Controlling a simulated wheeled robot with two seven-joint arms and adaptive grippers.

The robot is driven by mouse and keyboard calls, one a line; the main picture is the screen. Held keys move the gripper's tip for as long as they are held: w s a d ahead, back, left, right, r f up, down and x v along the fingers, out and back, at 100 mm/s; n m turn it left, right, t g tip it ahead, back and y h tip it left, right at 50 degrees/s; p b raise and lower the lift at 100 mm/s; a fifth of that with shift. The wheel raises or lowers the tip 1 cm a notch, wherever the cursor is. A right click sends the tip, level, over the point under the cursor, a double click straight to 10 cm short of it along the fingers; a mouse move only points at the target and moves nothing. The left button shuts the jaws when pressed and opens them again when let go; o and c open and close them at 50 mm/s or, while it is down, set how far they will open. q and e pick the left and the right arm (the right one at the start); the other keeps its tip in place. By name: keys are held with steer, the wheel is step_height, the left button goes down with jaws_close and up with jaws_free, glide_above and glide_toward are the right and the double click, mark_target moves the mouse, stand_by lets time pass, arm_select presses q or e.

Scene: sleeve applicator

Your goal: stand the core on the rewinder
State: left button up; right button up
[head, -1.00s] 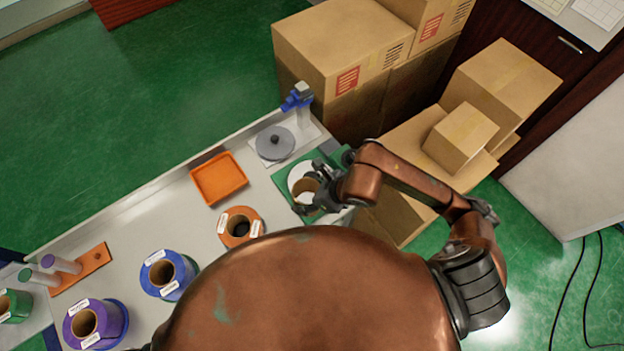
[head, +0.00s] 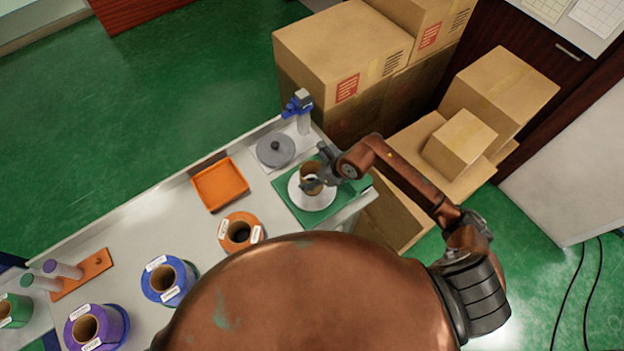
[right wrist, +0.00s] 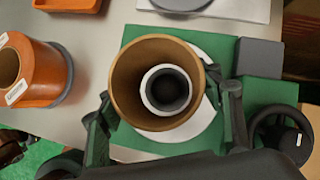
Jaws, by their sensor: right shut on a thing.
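The core (head: 309,172) is a brown cardboard tube, upright in my right gripper (head: 322,178). The rewinder has a green base (head: 287,205) and a white disc (head: 312,202) at the right end of the table. In the right wrist view I look down into the core (right wrist: 123,82). A pale ring with a dark centre, the rewinder's spindle (right wrist: 166,90), shows within its opening, slightly off centre. The fingers of my right gripper (right wrist: 165,108) are on either side of the core. I cannot tell whether the core's lower end touches the disc. My left gripper is not in view.
A grey round lid-like disc (head: 275,152) and a blue-topped post (head: 299,105) stand behind the rewinder. An orange tray (head: 220,184) and an orange roll (head: 240,232) lie to the left. Cardboard boxes (head: 345,50) stack behind and right of the table.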

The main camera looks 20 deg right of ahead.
mark_target(312, 180)
steer(key=shift+f+p, duration=0.3)
steer(key=shift+f, duration=1.25)
steer(key=o, duration=1.2)
steer(key=shift+c, duration=0.2)
steer(key=v, duration=1.2)
